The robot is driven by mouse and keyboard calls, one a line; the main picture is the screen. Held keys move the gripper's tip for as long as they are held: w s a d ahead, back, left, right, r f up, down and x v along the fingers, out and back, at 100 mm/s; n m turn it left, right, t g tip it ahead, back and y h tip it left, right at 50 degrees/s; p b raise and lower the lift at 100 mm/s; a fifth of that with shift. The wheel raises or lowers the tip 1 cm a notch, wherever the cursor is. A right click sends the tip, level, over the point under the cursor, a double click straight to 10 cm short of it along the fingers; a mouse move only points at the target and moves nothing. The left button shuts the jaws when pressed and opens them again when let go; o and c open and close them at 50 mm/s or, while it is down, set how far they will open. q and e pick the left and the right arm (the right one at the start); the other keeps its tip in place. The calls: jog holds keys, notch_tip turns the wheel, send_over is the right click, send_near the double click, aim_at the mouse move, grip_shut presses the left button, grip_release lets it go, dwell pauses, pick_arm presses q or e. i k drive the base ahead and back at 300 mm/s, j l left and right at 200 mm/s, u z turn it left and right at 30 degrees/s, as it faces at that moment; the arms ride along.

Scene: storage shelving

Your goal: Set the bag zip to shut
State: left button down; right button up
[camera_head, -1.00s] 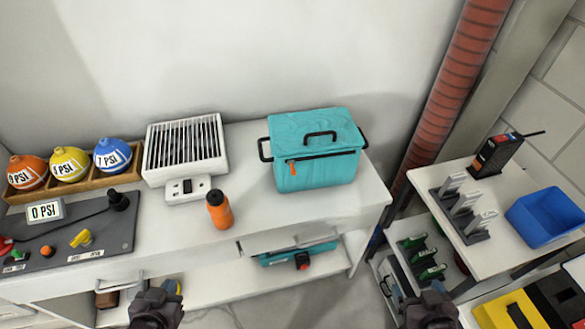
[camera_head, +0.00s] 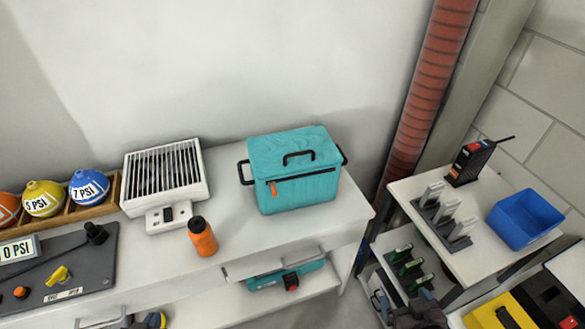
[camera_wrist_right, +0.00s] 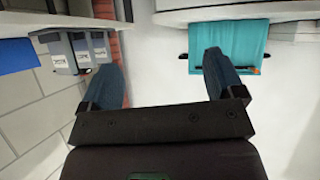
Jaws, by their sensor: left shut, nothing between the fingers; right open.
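The teal bag (camera_head: 300,189) stands upright on the white bench, lid down, with a black top handle and side handles. A dark zip line runs across its upper front, and the orange zip pull (camera_head: 273,189) hangs at the left end. The bag also shows upside down in the right wrist view (camera_wrist_right: 228,42).
An orange bottle (camera_head: 203,241) and a white grille heater (camera_head: 164,182) stand left of the bag. The white bench (camera_head: 245,245) is clear before the bag. A side table at right holds a blue bin (camera_head: 526,221) and a radio (camera_head: 473,164). A red pipe (camera_head: 428,90) rises behind.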

aim_at(272, 184)
jog(key=k+j+u, duration=0.1)
jog(key=u, duration=0.4)
jog(key=k+j+u, duration=0.2)
jog(key=u, duration=0.25)
